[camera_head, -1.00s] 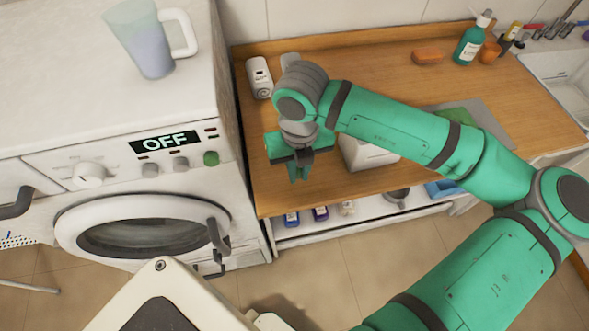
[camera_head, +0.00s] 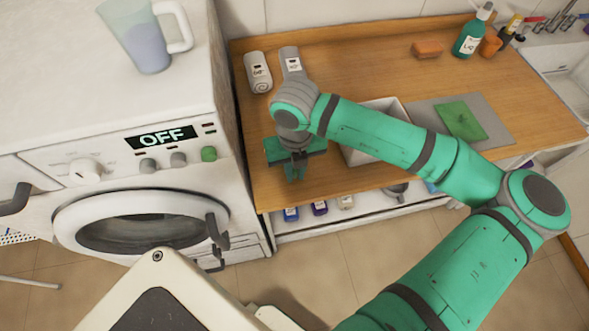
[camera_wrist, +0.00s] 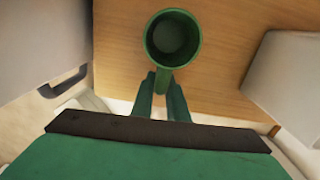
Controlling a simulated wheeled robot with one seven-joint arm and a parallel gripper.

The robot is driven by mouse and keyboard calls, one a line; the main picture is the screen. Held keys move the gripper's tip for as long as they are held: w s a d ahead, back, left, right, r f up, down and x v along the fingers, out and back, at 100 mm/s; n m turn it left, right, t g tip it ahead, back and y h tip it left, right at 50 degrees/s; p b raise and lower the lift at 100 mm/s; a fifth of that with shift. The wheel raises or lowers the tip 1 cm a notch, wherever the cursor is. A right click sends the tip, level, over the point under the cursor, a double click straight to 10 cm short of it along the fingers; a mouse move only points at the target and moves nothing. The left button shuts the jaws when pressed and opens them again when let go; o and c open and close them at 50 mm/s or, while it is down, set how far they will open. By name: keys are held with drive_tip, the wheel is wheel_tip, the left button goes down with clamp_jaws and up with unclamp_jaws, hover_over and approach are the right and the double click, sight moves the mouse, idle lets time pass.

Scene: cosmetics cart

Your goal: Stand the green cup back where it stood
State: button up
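The green cup (camera_wrist: 173,40) shows from above in the wrist view, its round mouth open and its inside visible. It is upright, just beyond my fingertips. Its handle (camera_wrist: 163,76) points toward my gripper (camera_wrist: 163,84), and the two fingers close on it from both sides. In the head view my gripper (camera_head: 295,174) is over the front left part of the wooden counter (camera_head: 375,72), near its front edge. There the cup is hidden behind my gripper and wrist. I cannot tell whether its base touches the counter.
The washing machine (camera_head: 110,105) stands close on the left, with a translucent jug (camera_head: 145,45) on top. A white box (camera_head: 392,104) is to the right, beside a grey mat (camera_head: 490,125) with a green cloth (camera_head: 460,120).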

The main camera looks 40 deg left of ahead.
drive_tip(key=o, duration=0.4)
drive_tip(key=shift+c, duration=0.2)
drive_tip(key=shift+r, duration=0.15)
wheel_tip(320, 180, up, 12)
drive_tip(key=shift+f, duration=0.25)
drive_tip(key=shift+r, duration=0.3)
